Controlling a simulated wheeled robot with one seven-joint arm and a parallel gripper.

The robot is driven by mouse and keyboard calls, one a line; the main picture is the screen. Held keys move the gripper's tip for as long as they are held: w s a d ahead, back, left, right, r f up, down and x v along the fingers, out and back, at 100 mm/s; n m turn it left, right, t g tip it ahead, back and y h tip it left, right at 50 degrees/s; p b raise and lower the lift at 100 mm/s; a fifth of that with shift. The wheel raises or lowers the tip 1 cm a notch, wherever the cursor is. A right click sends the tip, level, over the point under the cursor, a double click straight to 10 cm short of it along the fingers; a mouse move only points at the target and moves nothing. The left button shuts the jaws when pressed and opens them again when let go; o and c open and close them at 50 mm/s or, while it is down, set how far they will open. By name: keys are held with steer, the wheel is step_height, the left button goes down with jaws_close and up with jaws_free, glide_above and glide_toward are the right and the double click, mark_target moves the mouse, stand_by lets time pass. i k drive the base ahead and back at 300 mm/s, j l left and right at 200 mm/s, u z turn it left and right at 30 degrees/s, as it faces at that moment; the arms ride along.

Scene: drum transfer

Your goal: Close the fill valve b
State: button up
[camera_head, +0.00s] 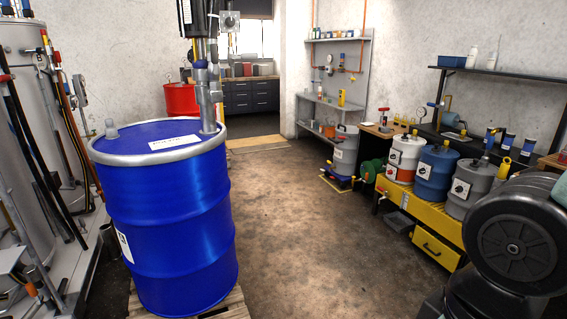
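I cannot tell for sure which fitting is fill valve b. A large blue drum (165,215) stands upright on a wooden pallet (225,308) at the left, with a grey pipe assembly (207,90) standing in its lid. Small drums, one white and orange (408,150), one blue (437,165) and one grey (477,180), stand on a yellow stand (432,215) at the right. No marking b is readable. My gripper is not in view; a dark rounded part at the lower right looks like my arm.
Tall grey tanks (28,130) with hoses and pipes line the left edge. A grey shelf (325,103) with orange piping (362,50) stands against the back wall. A red drum (181,100) is behind the blue one. The brown floor (300,230) in the middle is clear.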

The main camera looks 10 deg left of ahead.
mark_target(57, 53)
steer(key=i+l+z, duration=0.1)
steer(key=i, duration=1.15)
steer(key=i+l+z, duration=0.1)
steer(key=i+l, duration=0.15)
steer(key=i, duration=1.05)
steer(key=i+j+u, duration=0.1)
steer(key=i+u, duration=0.15)
steer(key=i, duration=0.45)
steer(key=i+u, duration=0.3)
steer(key=i, duration=0.45)
steer(key=i+l+u, duration=0.25)
steer(key=i, duration=0.45)
steer(key=i+u, duration=0.25)
steer(key=i, duration=0.35)
steer(key=i+u, duration=0.2)
steer(key=i, duration=0.4)
steer(key=i+l+u, duration=0.1)
steer(key=i+u, duration=0.15)
steer(key=i, duration=0.35)
steer(key=i+u, duration=0.45)
steer(key=i+l+u, duration=0.15)
steer(key=u, duration=0.35)
steer(key=i+l+u, duration=0.3)
steer(key=u, duration=0.15)
steer(key=i+l+u, duration=0.7)
steer(key=l+u, duration=0.3)
steer(key=i+l+u, duration=0.25)
steer(key=l, duration=0.15)
steer(key=k, duration=0.05)
